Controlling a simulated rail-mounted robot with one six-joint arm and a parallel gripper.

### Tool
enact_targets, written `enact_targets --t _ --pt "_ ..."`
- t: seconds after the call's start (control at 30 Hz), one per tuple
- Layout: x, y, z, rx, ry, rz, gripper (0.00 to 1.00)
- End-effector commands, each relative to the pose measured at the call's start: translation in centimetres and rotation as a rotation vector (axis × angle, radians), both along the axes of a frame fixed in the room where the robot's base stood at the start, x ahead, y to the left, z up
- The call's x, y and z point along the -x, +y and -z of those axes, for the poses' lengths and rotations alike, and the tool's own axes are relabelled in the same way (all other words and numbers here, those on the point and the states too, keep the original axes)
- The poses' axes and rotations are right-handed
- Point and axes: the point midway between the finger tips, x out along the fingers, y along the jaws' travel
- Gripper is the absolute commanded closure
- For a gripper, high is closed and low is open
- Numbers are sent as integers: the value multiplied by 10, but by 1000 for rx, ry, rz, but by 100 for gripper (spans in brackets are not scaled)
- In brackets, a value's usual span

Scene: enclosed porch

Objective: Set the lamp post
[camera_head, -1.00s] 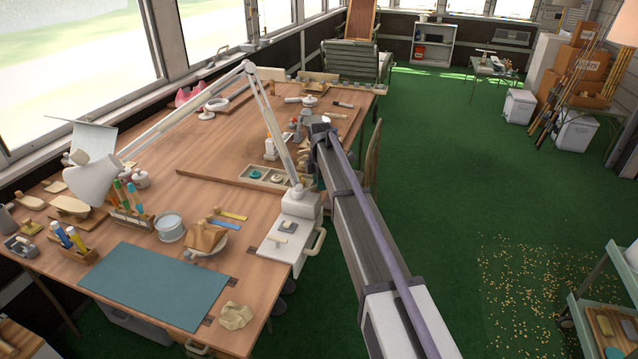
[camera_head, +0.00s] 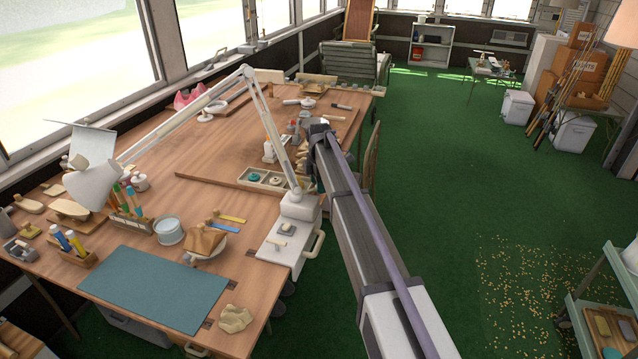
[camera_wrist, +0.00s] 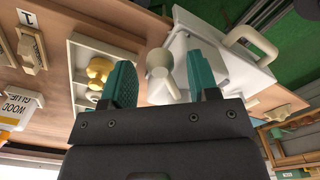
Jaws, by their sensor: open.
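A white jointed desk lamp (camera_head: 262,110) stands on the workbench (camera_head: 200,230), with its base (camera_head: 299,204) near the right edge and its shade (camera_head: 92,184) hanging to the left. My gripper (camera_wrist: 155,82) has two teal fingers, spread apart with nothing clamped. In the wrist view a cream rod with a rounded end (camera_wrist: 160,60) shows between the fingers, in front of a white block. I cannot tell whether it is the lamp post or whether a finger touches it. In the head view my arm reaches over the bench's right edge and hides the fingers.
A two-part tray (camera_head: 264,178) lies left of the lamp base; it also shows in the wrist view (camera_wrist: 82,100). A wood glue bottle (camera_wrist: 18,108) is at the wrist view's left. A teal mat (camera_head: 155,288) lies on the front bench.

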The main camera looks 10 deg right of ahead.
Motion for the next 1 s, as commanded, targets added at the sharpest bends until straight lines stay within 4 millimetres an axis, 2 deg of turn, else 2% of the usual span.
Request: enact_targets --t 0.03,0.3,0.4,0.5,0.83,0.93,0.97,1.0 --pt "0 0 -16 0 0 0 45" --pt "0 0 -83 0 0 0 45" --pt "0 0 -99 0 0 0 45" --pt "0 0 -103 0 0 0 45" --pt "0 0 -100 0 0 30 45" --pt "2 0 -100 0 0 208 45" --pt "8 0 -100 0 0 299 45" --pt "28 -1 -100 0 1 447 45"
